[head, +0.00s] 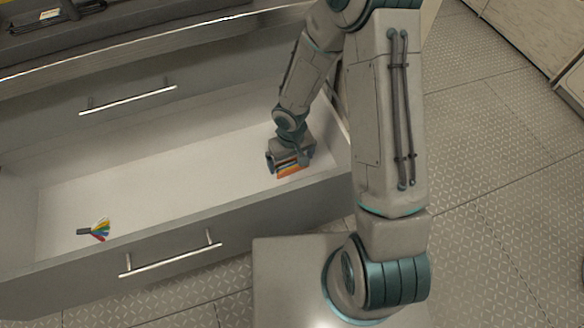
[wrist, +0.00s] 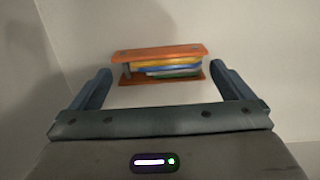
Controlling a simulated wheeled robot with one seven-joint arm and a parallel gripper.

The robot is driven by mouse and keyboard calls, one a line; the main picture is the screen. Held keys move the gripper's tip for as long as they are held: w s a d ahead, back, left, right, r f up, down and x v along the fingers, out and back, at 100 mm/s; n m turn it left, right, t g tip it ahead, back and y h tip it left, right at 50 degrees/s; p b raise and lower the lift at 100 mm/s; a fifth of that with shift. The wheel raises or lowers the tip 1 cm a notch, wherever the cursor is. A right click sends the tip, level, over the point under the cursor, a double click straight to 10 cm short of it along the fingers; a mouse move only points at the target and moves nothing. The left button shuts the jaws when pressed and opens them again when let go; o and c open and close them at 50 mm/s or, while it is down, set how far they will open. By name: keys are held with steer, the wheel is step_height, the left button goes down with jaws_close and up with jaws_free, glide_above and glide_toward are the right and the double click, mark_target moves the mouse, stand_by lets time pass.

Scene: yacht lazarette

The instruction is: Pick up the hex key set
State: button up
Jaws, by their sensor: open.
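What looks like the hex key set (wrist: 163,52) has two orange side plates with yellow, blue and green bars folded between them. It lies on the white drawer floor. In the head view its orange part (head: 290,172) shows just below my gripper (head: 289,163), which partly hides it. In the wrist view, my gripper (wrist: 163,85) is open, with one finger to the left and one to the right. The set is beyond the fingertips, roughly centred between them, and does not appear to be touched.
The open drawer (head: 150,188) has walls close around my gripper at its right end. A multicoloured fan-shaped item (head: 97,230) with a dark handle lies at the drawer's left. The drawer floor between them is clear. A closed drawer with a bar handle (head: 128,100) stands behind.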

steer(key=shift+f, duration=0.7)
steer(key=shift+r, duration=0.1)
steer(key=c, duration=0.7)
